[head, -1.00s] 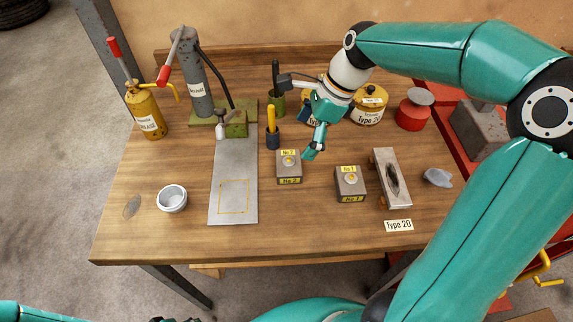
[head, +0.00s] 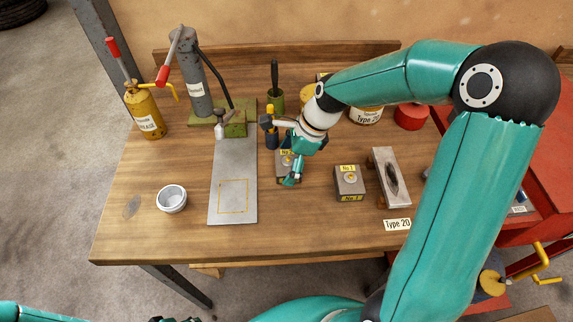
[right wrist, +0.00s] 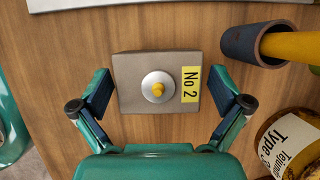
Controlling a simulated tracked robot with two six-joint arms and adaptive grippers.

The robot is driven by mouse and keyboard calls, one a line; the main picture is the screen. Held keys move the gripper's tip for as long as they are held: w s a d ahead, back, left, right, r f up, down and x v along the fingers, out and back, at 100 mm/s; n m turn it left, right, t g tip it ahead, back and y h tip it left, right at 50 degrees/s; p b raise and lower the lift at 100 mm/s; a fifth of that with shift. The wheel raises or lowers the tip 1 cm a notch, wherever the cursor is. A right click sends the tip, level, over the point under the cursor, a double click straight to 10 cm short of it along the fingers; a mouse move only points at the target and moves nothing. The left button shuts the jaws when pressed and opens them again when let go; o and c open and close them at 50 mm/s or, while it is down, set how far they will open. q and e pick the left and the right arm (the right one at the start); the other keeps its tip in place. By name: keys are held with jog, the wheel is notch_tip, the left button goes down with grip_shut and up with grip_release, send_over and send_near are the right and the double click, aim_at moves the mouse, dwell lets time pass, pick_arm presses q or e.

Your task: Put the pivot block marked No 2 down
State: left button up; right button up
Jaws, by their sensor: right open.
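The pivot block marked No 2 (right wrist: 135,69) is a grey block with a yellow label and a round metal boss with a yellow centre. It sits on the wooden bench; in the head view the block (head: 281,163) is partly hidden by my right gripper (head: 291,170). In the right wrist view my right gripper (right wrist: 160,95) is open, with one finger on each side of the block and a gap to both sides. The block marked No 1 (head: 349,181) stands to the right.
A grey plate with a yellow outlined square (head: 233,163) lies left of the block, with a white cup (head: 172,198) beyond it. A dark cup with a yellow handle (right wrist: 252,45) is close to my right gripper. A long metal block (head: 391,178) is at the right.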

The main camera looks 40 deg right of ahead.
jog(key=c, duration=1.6)
jog(key=shift+r, duration=0.15)
